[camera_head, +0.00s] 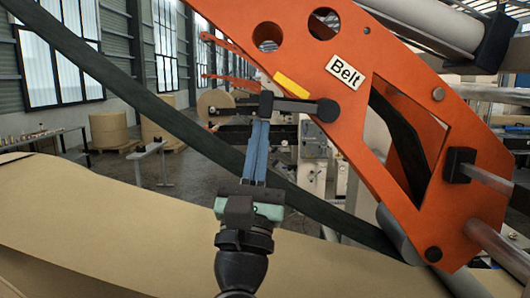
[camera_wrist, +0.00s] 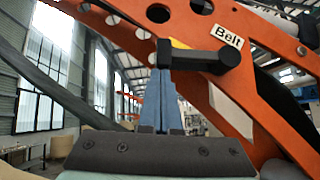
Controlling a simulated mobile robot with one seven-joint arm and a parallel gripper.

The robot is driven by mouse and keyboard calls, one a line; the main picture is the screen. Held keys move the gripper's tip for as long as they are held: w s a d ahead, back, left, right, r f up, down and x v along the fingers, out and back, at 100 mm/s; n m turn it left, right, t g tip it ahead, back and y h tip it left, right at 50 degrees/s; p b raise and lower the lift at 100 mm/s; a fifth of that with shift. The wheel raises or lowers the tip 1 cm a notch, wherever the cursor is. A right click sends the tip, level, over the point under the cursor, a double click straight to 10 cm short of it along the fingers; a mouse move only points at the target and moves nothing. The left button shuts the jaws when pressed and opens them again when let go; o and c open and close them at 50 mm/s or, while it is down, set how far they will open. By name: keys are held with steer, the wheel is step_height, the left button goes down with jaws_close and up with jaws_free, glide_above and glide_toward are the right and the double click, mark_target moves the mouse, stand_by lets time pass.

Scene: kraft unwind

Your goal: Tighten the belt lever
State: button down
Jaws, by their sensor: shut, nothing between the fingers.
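The belt lever (camera_head: 300,105) is a black bar with a round pivot end, on the orange arm (camera_head: 345,140) beside the "Belt" label (camera_head: 345,72). It points left from its pivot, nearly level. It also shows in the wrist view (camera_wrist: 205,60), just above the fingertips. My gripper (camera_head: 262,121) has its two blue-grey fingers shut together with nothing between them. The fingers point up, and their tips are just below the lever's left end. I cannot tell whether they touch it. A yellow marker (camera_head: 291,85) lies just above the lever.
A dark belt (camera_head: 130,87) runs diagonally from upper left, behind my gripper, to a roller (camera_head: 400,235) at lower right. A large kraft paper roll (camera_head: 90,225) fills the lower left. Metal bars (camera_head: 495,180) stick out at right. Open air lies left of my gripper.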

steer(key=shift+s+a+r+m+g+h+p, duration=0.1)
steer(key=shift+r+m+g+h+p, duration=0.15)
steer(key=shift+r+m+g+h, duration=0.75)
steer(key=shift+w+a+r+m+g+h+p, duration=0.15)
steer(key=shift+r+m+h, duration=0.5)
steer(key=shift+m+h, duration=0.95)
steer(key=shift+s+r+m+g+h+p, duration=0.15)
steer(key=shift+r+m+g+h+p, duration=0.25)
steer(key=shift+r+m+h, duration=0.85)
steer(key=shift+f+m+y, duration=0.25)
steer(key=shift+f+m, duration=0.1)
steer(key=shift+f, duration=0.15)
